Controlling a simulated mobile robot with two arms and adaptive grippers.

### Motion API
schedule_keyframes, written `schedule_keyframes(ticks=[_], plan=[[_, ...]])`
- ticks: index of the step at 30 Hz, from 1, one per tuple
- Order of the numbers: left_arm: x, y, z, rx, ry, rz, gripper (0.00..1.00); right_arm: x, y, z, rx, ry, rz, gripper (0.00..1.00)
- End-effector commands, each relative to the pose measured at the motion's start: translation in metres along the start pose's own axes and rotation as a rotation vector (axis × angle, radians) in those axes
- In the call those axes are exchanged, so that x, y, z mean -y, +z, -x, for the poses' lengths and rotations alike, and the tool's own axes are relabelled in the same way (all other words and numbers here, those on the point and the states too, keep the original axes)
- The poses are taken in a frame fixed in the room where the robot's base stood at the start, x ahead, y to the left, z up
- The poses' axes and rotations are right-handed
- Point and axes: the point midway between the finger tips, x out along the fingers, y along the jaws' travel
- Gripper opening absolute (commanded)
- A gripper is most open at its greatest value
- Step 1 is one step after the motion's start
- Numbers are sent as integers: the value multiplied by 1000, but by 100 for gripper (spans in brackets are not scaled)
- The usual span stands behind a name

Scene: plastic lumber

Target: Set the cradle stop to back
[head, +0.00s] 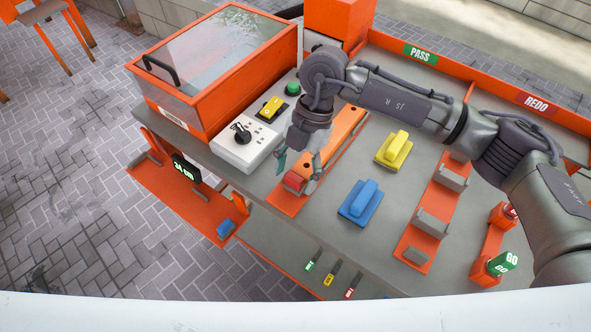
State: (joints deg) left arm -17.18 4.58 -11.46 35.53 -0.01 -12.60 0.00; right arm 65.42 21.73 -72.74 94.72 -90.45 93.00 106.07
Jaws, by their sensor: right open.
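My right gripper (298,173) hangs over the grey bench with its fingers apart, pointing down. A red rounded piece (293,182) sits between or just behind its fingertips, at the near end of an orange plank with holes (346,128); I cannot tell whether they touch. The plank lies on an orange base (284,203). Another orange rail with grey upright brackets (432,222) stands to the right. I cannot tell for sure which piece is the cradle stop, or its setting. My left gripper is not in view.
A white panel with a black knob (242,132) and a yellow switch (271,106) stand left of the gripper. A yellow handled block (394,151) and a blue one (360,201) stand to its right. A glass-lidded orange box (218,58) is behind.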

Motion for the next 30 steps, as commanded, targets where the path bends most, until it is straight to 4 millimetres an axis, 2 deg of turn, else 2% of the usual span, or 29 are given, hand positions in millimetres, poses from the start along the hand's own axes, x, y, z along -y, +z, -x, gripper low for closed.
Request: schedule_keyframes(ticks=[8,11,18,21,26,30], plan=[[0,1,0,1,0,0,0,0,0,-2,0,0,1,67],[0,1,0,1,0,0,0,0,0,-2,0,0,1,53],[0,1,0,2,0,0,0,0,0,-2,0,0,0,13],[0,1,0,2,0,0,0,0,0,-2,0,0,0,0],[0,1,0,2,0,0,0,0,0,-2,0,0,1,0],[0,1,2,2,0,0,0,0,-12,-6,0,-2,4,0]])
